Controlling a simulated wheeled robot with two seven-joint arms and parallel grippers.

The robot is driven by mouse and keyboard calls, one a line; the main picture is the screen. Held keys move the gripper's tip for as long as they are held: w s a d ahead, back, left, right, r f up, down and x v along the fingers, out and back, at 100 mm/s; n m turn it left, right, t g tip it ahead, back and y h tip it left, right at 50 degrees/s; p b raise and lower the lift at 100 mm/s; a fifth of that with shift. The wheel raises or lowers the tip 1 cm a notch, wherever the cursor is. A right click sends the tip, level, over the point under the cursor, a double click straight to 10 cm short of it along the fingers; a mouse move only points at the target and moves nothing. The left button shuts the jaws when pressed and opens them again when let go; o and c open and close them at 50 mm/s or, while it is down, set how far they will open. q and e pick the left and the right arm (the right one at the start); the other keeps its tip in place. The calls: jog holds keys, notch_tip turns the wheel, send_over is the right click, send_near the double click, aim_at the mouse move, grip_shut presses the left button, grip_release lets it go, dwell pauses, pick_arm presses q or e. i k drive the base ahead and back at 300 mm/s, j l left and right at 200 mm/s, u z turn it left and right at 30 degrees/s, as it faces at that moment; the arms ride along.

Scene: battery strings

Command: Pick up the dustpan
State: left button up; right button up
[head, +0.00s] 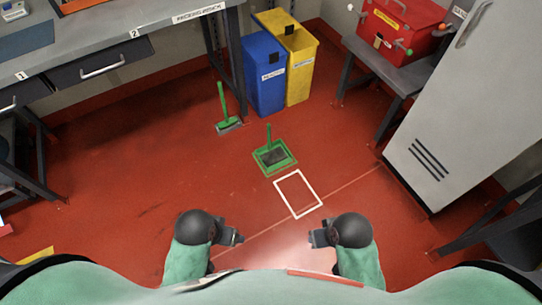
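The green dustpan (274,158) lies on the red floor ahead of me, just beyond a white taped rectangle. Its green handle (269,134) points up and away from me. My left gripper (238,239) is at the lower middle, short of the dustpan and to its left. My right gripper (313,238) faces it from the right, also short of the dustpan. Neither touches the dustpan. Both grippers are small and seen from above, so I cannot tell how far their fingers are apart.
A green brush (227,122) stands on the floor behind and left. Blue (264,76) and yellow (299,62) bins stand at the back. A workbench (110,38) is at left, a grey cabinet (460,110) at right. The floor around the white rectangle (297,194) is clear.

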aim_at(273, 156)
jog(key=i+l, duration=0.55)
jog(key=i, duration=0.25)
